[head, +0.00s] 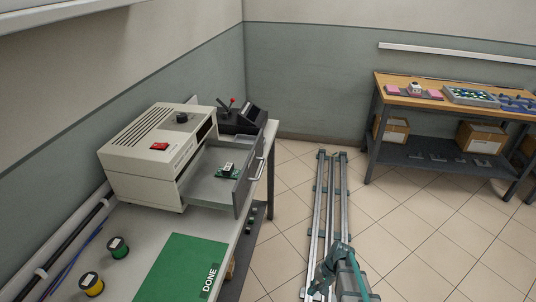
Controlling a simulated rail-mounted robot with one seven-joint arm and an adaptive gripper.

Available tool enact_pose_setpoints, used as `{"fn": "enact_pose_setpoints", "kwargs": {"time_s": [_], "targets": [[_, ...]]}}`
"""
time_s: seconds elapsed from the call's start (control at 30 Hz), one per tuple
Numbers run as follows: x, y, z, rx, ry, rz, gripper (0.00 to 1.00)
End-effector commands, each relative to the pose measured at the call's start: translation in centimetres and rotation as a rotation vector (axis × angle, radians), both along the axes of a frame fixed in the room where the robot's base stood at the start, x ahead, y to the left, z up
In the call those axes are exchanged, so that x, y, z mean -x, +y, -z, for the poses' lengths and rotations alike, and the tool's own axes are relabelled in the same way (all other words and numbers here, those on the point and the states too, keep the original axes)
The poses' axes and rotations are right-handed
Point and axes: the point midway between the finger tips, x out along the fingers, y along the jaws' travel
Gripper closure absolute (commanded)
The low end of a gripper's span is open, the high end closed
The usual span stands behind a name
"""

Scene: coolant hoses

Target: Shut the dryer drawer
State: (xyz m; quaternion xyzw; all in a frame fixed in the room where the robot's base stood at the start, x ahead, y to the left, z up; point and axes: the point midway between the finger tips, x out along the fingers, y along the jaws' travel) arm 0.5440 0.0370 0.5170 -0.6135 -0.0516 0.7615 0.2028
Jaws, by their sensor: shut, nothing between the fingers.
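The dryer (150,148) is a beige box with a vented top, a red switch and a dark knob, standing on the bench at the left. Its grey drawer (203,188) is pulled out to the right, clear of the body. The drawer's dark front panel (243,186) carries a light bar handle (261,164) on its outer face. A small green circuit board (228,172) with parts on it lies inside the drawer. I cannot make out my gripper's fingers in this view. Teal parts of my own body show at the bottom, right of centre, away from the drawer.
The bench (130,235) holds a green DONE mat (182,266) and green (118,247) and yellow (91,284) spools. A dark device (240,118) stands behind the drawer. Floor rails (328,200) run right of the bench. A loaded workbench (425,85) stands far right.

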Motion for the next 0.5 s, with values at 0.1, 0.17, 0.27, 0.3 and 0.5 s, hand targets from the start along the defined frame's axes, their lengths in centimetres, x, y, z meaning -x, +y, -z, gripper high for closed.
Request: {"fn": "enact_pose_setpoints", "kwargs": {"time_s": [0.1,0.17,0.27,0.3,0.5], "targets": [[-8.8,1.2,-2.8,-0.13,-0.081,0.063,1.0],[-12.7,1.8,-5.1,-0.205,-0.121,0.091,1.0],[-19.0,2.9,-9.8,-0.339,-0.187,0.126,1.0],[-21.4,3.3,-12.1,-0.397,-0.213,0.137,1.0],[-32.5,4.7,-26.1,-0.74,-0.347,0.157,1.0]]}}
